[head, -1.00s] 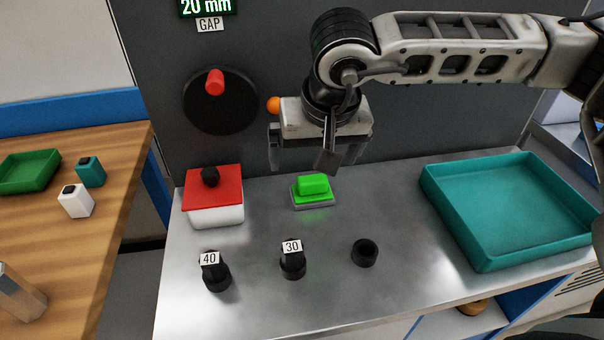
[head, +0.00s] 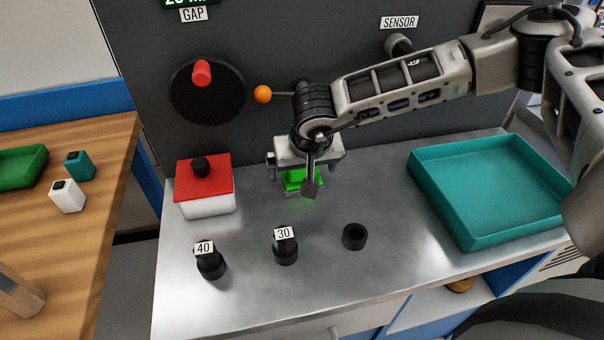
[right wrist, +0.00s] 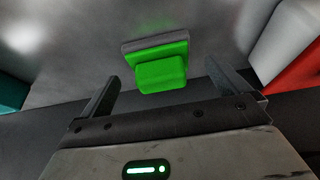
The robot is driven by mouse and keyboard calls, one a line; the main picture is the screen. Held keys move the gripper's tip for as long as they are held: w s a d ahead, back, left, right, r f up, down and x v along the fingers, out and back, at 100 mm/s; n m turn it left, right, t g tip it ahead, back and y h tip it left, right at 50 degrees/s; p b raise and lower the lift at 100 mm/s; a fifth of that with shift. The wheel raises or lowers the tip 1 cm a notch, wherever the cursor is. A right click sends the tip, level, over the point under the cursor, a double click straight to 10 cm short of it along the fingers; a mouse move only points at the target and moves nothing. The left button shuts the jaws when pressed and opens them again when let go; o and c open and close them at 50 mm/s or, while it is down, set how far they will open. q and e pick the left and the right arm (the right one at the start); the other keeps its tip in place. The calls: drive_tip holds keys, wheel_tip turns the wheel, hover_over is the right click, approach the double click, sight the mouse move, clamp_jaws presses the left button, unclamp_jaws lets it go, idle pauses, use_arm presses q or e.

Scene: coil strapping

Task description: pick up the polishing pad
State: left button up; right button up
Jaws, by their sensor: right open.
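The polishing pad looks like a bright green block on a thin grey base (head: 301,180). It lies on the metal bench top, and my right gripper partly hides it in the head view. My right gripper (head: 296,186) is open, pointing down over the pad. In the right wrist view the green pad (right wrist: 160,70) shows whole, ahead of and between the two spread fingers (right wrist: 165,88), with nothing held. I cannot tell whether any finger touches it. My left gripper is not in view.
A white box with a red lid (head: 204,187) stands left of the pad. Black holders marked 40 (head: 210,265) and 30 (head: 286,252) and a black ring (head: 354,237) stand in front. A teal tray (head: 455,225) is at the right. An orange ball knob (head: 263,94) juts out behind.

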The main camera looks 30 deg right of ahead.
drive_tip(key=shift+x, duration=1.3)
drive_tip(key=shift+s, duration=0.1)
drive_tip(key=c, duration=1)
drive_tip(key=shift+r, duration=0.1)
drive_tip(key=shift+c, duration=0.2)
drive_tip(key=shift+r, duration=0.4)
wheel_tip(320, 180, up, 2)
drive_tip(key=shift+r+b, duration=0.15)
drive_tip(key=shift+b, duration=0.3)
use_arm(q)
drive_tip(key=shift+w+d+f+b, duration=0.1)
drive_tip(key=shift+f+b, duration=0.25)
drive_tip(key=shift+b, duration=0.25)
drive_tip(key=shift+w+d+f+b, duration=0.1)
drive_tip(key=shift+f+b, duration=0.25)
drive_tip(key=shift+b, duration=0.2)
use_arm(e)
drive_tip(key=s+a+r, duration=0.2)
drive_tip(key=s+r, duration=0.8)
drive_tip(key=s, duration=0.3)
drive_tip(key=shift+s+a, duration=0.2)
drive_tip(key=shift+s, duration=0.2)
drive_tip(key=shift+f, duration=0.1)
